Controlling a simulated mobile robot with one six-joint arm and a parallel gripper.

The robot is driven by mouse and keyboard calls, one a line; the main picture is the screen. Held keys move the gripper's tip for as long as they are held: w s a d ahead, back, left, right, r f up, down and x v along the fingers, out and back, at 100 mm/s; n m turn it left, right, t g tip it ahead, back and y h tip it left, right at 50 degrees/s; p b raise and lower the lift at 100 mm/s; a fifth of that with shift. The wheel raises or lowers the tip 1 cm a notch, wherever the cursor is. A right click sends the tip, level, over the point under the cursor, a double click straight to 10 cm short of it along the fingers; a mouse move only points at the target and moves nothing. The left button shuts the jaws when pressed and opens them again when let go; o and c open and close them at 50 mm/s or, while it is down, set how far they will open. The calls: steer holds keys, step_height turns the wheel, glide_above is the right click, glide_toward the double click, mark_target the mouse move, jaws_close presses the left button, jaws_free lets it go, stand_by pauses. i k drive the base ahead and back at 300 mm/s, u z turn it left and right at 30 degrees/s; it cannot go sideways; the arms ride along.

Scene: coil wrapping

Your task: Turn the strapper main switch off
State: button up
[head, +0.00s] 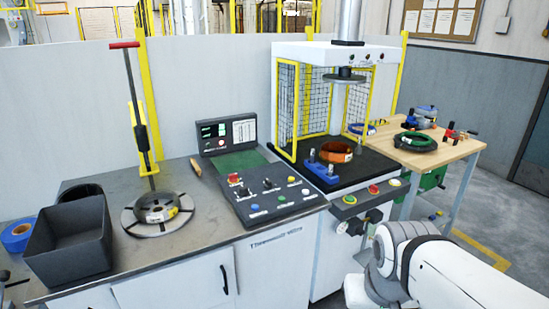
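A dark sloped control panel (275,203) sits at the front of the bench, with black rotary switches (268,184) and red, yellow, blue and green buttons. Its labels are too small to read, so I cannot tell which control is the strapper main switch or how it is set. A display unit (227,135) with lit green digits stands behind the panel. My white and grey arm enters at the lower right, in front of the caged machine. My gripper is not in view.
A dark bin (70,240), blue tape roll (17,235) and upright tool (140,120) stand left. A wooden table (455,150) with a dark green coil (415,141) stands right.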

mark_target(233, 177)
steer(key=z, duration=0.35)
steer(key=i, duration=1.05)
steer(key=u, duration=0.65)
steer(key=i, duration=0.85)
steer(key=u, duration=0.7)
